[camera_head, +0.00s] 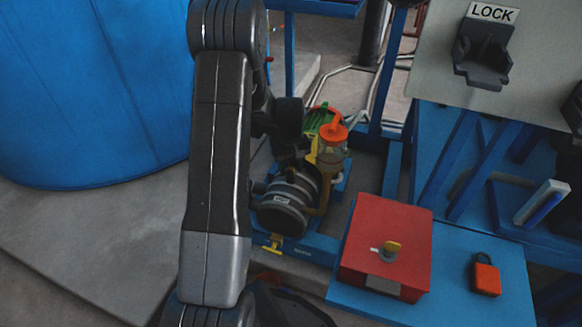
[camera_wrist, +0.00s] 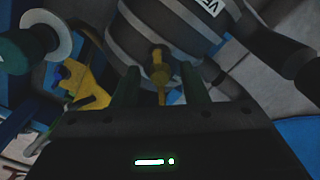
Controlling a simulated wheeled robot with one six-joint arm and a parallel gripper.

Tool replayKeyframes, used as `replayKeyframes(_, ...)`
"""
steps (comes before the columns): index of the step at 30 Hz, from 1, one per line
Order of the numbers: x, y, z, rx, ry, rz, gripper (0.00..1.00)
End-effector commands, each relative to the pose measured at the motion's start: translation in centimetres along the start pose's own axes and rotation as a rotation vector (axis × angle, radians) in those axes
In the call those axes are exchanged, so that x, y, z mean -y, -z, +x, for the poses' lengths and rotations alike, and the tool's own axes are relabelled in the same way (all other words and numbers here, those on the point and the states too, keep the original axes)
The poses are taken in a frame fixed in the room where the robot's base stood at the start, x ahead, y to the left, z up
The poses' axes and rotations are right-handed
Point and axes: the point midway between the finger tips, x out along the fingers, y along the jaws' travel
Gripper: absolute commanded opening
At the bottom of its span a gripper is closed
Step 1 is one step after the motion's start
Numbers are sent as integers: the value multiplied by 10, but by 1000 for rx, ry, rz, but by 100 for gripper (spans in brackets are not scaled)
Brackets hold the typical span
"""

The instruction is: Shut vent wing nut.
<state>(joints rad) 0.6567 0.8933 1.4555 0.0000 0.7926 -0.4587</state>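The vent's grey ribbed cylindrical body (camera_head: 284,204), with a white label, sits low beside my arm in the head view. It also fills the top of the wrist view (camera_wrist: 170,30), its label partly cut off. A small yellow wing nut (camera_head: 273,243) shows under its lower end. In the wrist view the yellow wing nut and stem (camera_wrist: 160,78) stand between the two fingers of my gripper (camera_wrist: 160,86). Gaps show on both sides, so my gripper is open around it. In the head view I cannot make out the fingers; my arm hides that area.
An orange knob (camera_head: 333,131) stands close above the vent. A red box (camera_head: 391,240) with a yellow-handled switch and an orange padlock (camera_head: 486,277) are on the blue table to the right. A large blue tank (camera_head: 90,95) is at left. A yellow part (camera_wrist: 85,88) lies left of my fingers.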

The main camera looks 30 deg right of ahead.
Motion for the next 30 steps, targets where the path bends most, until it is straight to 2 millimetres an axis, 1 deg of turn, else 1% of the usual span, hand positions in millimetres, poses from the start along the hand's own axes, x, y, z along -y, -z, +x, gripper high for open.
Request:
replayKeyframes(3, 0, 0, 0, 0, 0, 0, 40)
replayKeyframes(8, 0, 0, 0, 0, 0, 0, 9)
replayKeyframes(9, 0, 0, 0, 0, 0, 0, 1)
replayKeyframes(20, 0, 0, -1, 0, 0, 39, 0)
replayKeyframes(26, 0, 0, -2, 0, 0, 145, 0)
replayKeyframes(30, 0, 0, -2, 1, 0, 261, 0)
